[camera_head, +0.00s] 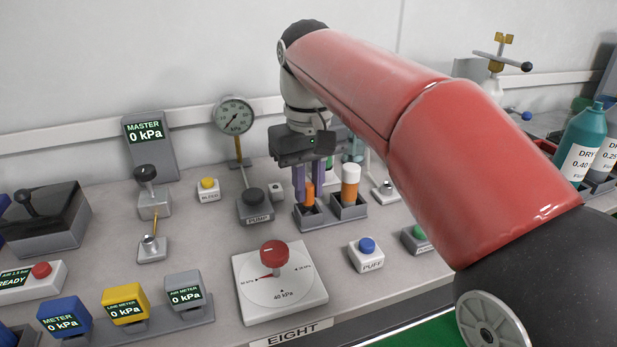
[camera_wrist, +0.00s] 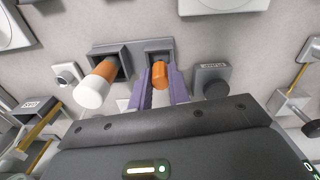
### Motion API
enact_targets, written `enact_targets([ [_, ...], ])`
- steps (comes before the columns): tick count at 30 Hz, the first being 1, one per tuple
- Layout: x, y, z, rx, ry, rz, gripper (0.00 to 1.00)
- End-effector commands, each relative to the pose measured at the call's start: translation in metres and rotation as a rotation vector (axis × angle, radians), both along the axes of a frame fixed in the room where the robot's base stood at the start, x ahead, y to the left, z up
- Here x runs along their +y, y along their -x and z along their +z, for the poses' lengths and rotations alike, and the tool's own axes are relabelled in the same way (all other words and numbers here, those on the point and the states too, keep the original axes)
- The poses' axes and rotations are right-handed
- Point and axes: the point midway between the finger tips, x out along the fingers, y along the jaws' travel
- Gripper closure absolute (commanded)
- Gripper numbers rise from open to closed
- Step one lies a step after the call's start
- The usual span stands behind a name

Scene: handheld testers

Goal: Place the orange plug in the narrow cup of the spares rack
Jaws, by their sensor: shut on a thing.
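My gripper (camera_head: 305,188) points down with its purple fingers shut on the orange plug (camera_head: 309,191). In the wrist view, the plug (camera_wrist: 159,74) shows between the fingers (camera_wrist: 165,88). The spares rack has two dark square cups. The plug is at the mouth of the cup (camera_head: 310,222) on the left in the head view, which looks the narrower one. How deep the plug sits is hidden by the fingers and rim. The other cup (camera_head: 350,212) holds an orange plug with a white top (camera_head: 350,180), which leans in the wrist view (camera_wrist: 96,84).
A pump button (camera_head: 254,203) stands close left of the rack, with a gauge on a post (camera_head: 234,118) behind. A dial plate (camera_head: 279,290) and a blue puff button (camera_head: 367,251) are in front. My red arm covers the right side.

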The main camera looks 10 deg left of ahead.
Motion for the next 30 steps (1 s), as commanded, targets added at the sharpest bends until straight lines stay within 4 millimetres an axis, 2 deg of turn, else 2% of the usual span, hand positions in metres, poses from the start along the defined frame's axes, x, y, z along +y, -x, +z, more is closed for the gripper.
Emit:
enact_targets([
  [3, 0.0000, 0.0000, -0.0063, 0.000, 0.000, 0.000, 1.00],
  [17, -0.0002, -0.0001, -0.0064, 0.000, 0.000, 0.000, 1.00],
  [30, -0.0002, -0.0001, -0.0147, 0.000, 0.000, 0.000, 1.00],
])
